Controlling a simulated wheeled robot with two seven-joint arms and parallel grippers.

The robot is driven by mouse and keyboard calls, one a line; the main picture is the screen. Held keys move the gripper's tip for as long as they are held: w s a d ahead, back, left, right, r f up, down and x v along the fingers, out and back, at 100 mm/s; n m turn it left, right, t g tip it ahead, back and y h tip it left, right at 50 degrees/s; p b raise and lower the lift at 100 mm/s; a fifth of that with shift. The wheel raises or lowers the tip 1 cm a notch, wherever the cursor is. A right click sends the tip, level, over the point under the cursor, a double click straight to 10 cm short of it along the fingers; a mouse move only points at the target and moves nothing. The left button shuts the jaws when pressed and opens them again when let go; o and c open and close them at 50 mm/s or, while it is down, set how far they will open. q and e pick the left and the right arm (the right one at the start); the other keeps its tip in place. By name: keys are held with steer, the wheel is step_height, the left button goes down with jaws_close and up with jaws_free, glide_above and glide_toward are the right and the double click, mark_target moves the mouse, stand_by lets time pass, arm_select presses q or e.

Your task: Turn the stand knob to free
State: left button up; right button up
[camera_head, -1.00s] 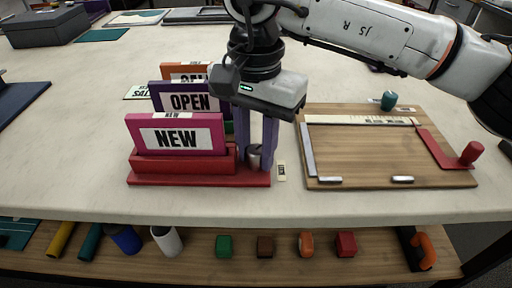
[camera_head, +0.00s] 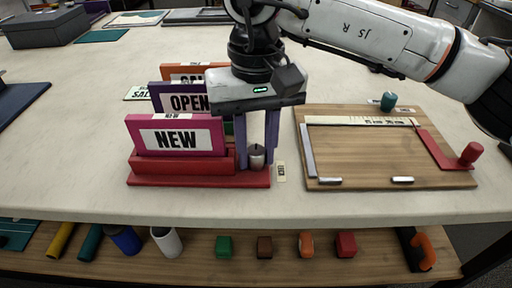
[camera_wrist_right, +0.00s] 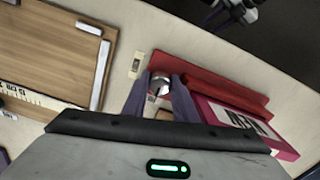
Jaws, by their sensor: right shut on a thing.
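The red stand (camera_head: 200,179) sits near the table's front edge and holds a pink NEW sign (camera_head: 175,135). Its silver knob (camera_head: 257,162) is at the stand's right end, with a dark line on its top. It also shows in the right wrist view (camera_wrist_right: 159,84). My right gripper (camera_head: 257,155) points down and is shut on the knob, one purple finger on each side. A small paper label (camera_head: 281,171) lies right of the knob; its text is unreadable. My left gripper seems to show small at the top of the right wrist view (camera_wrist_right: 232,12), its jaws unclear.
A purple OPEN sign (camera_head: 185,100) and an orange sign (camera_head: 185,72) stand behind the pink one. A wooden board (camera_head: 390,150) with a red handle (camera_head: 470,154) lies to the right. A lower shelf (camera_head: 200,245) holds several small items.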

mark_target(257, 150)
stand_by(0.4)
steer(key=o, duration=1)
steer(key=shift+o, duration=0.2)
steer(key=shift+a+r, duration=0.1)
steer(key=shift+r, duration=0.05)
step_height(257, 150, up, 7)
steer(key=p, duration=0.4)
steer(key=shift+p, duration=0.35)
steer(key=shift+r+p, duration=0.35)
steer(key=shift+r, duration=0.1)
